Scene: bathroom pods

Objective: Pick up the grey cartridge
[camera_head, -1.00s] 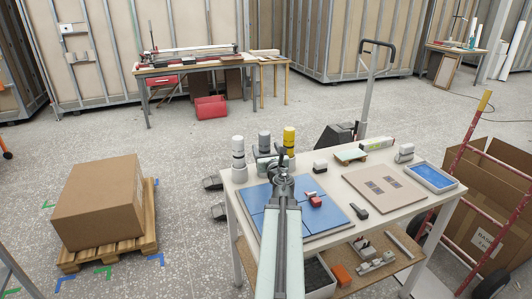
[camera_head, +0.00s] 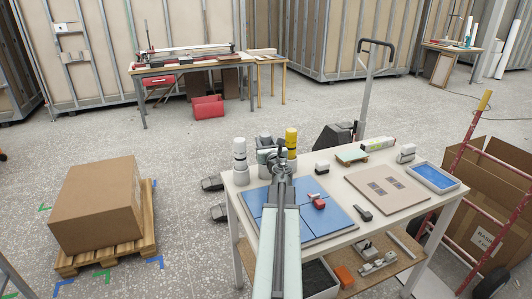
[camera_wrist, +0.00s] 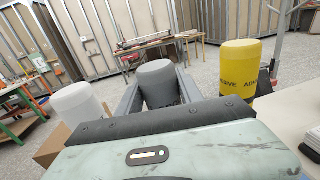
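The grey cartridge (camera_head: 265,138) stands upright at the table's back left edge, between a white cartridge (camera_head: 239,155) and a yellow one (camera_head: 291,140). My arm hides its lower part in the head view. In the wrist view the grey cartridge (camera_wrist: 158,82) lies between the two fingers of my gripper (camera_wrist: 159,88), which are apart, one on each side. I cannot tell whether the fingers touch it. My gripper (camera_head: 270,155) covers the cartridge's front in the head view.
The white cartridge (camera_wrist: 78,104) and yellow cartridge (camera_wrist: 238,70) stand close on either side. A blue tiled board (camera_head: 335,219) with a red-and-white tool (camera_head: 318,203) lies on the table (camera_head: 347,176). A large box (camera_head: 97,205) sits on a pallet at left.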

